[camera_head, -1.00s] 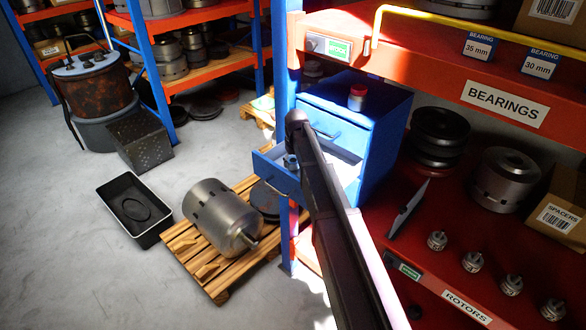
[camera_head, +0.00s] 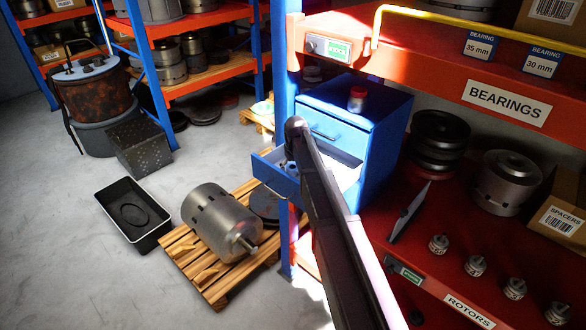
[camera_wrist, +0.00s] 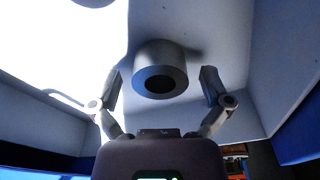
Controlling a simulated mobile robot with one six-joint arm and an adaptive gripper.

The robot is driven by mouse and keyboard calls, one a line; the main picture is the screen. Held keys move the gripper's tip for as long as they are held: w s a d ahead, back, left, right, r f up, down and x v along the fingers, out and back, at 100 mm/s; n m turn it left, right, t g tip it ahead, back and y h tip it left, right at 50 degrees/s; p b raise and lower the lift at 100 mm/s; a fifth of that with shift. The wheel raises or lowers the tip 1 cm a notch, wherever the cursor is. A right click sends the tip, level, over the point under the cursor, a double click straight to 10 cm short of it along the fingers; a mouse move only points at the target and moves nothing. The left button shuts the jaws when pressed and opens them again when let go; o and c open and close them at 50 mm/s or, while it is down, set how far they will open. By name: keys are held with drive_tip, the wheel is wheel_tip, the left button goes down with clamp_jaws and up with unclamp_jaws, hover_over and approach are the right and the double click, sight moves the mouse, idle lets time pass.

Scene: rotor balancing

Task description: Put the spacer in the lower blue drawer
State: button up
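The lower blue drawer (camera_head: 270,174) is pulled open under the shut upper drawer of the blue cabinet (camera_head: 377,130). In the wrist view, the spacer (camera_wrist: 160,52), a short grey cylinder with a dark bore, is inside the light-walled drawer (camera_wrist: 285,60). My gripper (camera_wrist: 160,78) is open, with one finger on each side of the spacer and visible gaps between fingers and spacer. In the head view my arm covers part of the drawer, and a small grey-blue shape at its end is too small to tell apart.
A pallet (camera_head: 205,268) with a large rotor and a black tray (camera_head: 133,213) are on the floor.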

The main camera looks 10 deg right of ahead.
sight(295, 169)
drive_tip(key=shift+r, duration=0.1)
idle(0.3)
wheel_tip(295, 169, up, 12)
drive_tip(key=s+p, duration=0.1)
drive_tip(key=p, duration=1.1)
drive_tip(key=shift+s+d, duration=0.15)
drive_tip(key=shift+s, duration=0.1)
idle(0.5)
drive_tip(key=s+m+g, duration=0.1)
drive_tip(key=s+m, duration=0.1)
drive_tip(key=s, duration=2.5)
drive_tip(key=shift+s+m, duration=0.25)
drive_tip(key=shift+m, duration=0.15)
